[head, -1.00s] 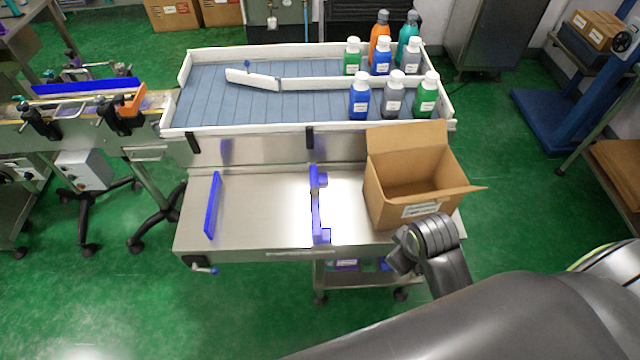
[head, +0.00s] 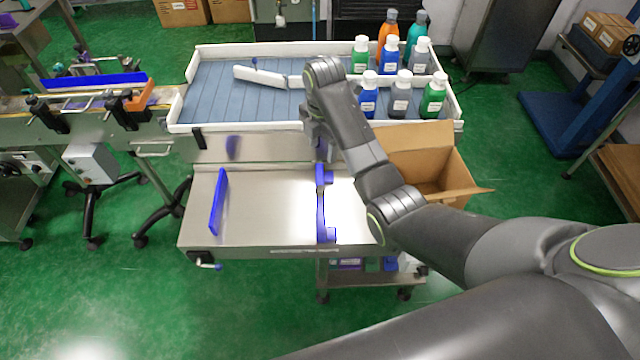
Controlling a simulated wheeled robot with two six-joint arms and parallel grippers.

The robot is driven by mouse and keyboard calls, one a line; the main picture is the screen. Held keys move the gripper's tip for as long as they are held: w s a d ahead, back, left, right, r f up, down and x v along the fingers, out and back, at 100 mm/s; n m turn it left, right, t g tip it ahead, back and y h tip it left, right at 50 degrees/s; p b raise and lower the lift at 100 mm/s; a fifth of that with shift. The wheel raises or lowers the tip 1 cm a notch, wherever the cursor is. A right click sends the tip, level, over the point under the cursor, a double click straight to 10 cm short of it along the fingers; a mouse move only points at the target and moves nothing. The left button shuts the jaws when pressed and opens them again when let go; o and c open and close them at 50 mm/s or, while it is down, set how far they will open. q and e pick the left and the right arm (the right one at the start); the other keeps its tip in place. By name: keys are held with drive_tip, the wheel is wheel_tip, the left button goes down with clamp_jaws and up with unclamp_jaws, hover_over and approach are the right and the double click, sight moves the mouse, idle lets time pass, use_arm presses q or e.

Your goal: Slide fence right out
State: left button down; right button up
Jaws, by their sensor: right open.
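The right blue fence (head: 322,208) stands upright on the steel table (head: 270,205), running from back to front just left of the cardboard box. The left blue fence (head: 217,200) stands near the table's left side. My right gripper (head: 320,146) points down just behind the right fence's back end, above the table's rear part. It is open with nothing seen in it. Its fingers are small and partly hidden by my wrist, so I cannot tell whether they touch the fence. My left gripper is out of view.
The table between the fences is clear.

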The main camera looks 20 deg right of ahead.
drive_tip(key=b, duration=0.4)
hover_over(320, 188)
wheel_tip(320, 188, down, 4)
drive_tip(key=f, duration=0.1)
drive_tip(key=shift+n, duration=0.4)
wheel_tip(320, 188, down, 12)
drive_tip(key=shift+r, duration=0.25)
clamp_jaws()
